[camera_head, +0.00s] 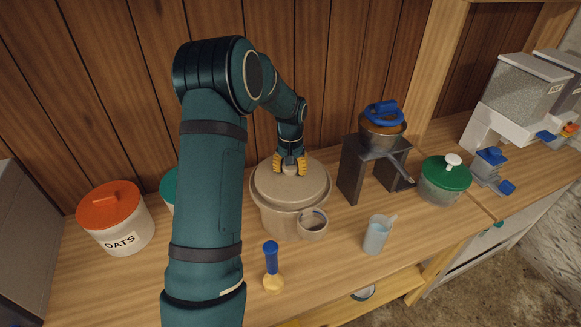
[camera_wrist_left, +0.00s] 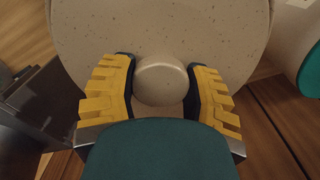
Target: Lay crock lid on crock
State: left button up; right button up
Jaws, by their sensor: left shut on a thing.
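The crock (camera_head: 275,217) is a beige pot standing on the wooden counter against the panelled wall. The crock lid (camera_head: 307,182), a round beige speckled disc with a knob, is at the crock's top; from this angle I cannot tell whether it rests fully on the rim. My left gripper (camera_head: 290,166) is above the lid, its yellow fingers shut on the lid's knob. In the left wrist view the knob (camera_wrist_left: 160,82) sits between the two fingers, with the lid (camera_wrist_left: 160,28) spread out beyond. My right gripper is not in view.
A small round cup (camera_head: 313,225) stands close in front of the crock. An orange-lidded oats canister (camera_head: 116,222) is left. A dark stand (camera_head: 355,168) and a green-lidded pot (camera_head: 444,184) are right. A blue-handled tool (camera_head: 272,268) and measuring cup (camera_head: 376,236) stand in front.

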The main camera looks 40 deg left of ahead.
pick_arm(q)
jog(key=o, duration=1.4)
jog(key=shift+c, duration=0.2)
notch_tip(320, 180, up, 12)
